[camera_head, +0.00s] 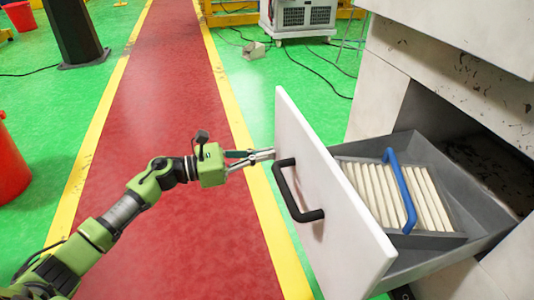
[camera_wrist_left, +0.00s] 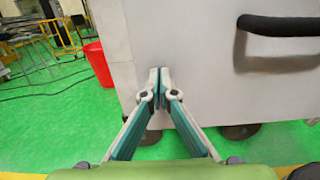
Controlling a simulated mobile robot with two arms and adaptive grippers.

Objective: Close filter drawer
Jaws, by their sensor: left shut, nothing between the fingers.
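The filter drawer (camera_head: 428,165) is pulled out of the machine at the right of the head view. Its white front panel (camera_head: 335,215) faces left and carries a black handle (camera_head: 291,190). A pleated filter (camera_head: 390,192) with a blue handle (camera_head: 402,190) lies inside. My left gripper (camera_head: 271,154) is shut and empty, its tips at the outer face of the panel, beyond the black handle. In the left wrist view the shut fingertips (camera_wrist_left: 159,75) are at the panel (camera_wrist_left: 200,70), with the black handle (camera_wrist_left: 285,26) at upper right. Whether they touch it is unclear. My right gripper is not in view.
The machine body (camera_head: 445,75) surrounds the dark drawer opening (camera_head: 492,172). A red walkway (camera_head: 165,100) with yellow borders runs to the left over a green floor. A red bin (camera_head: 8,165) stands at far left, and a grey wheeled unit (camera_head: 300,17) stands at the back.

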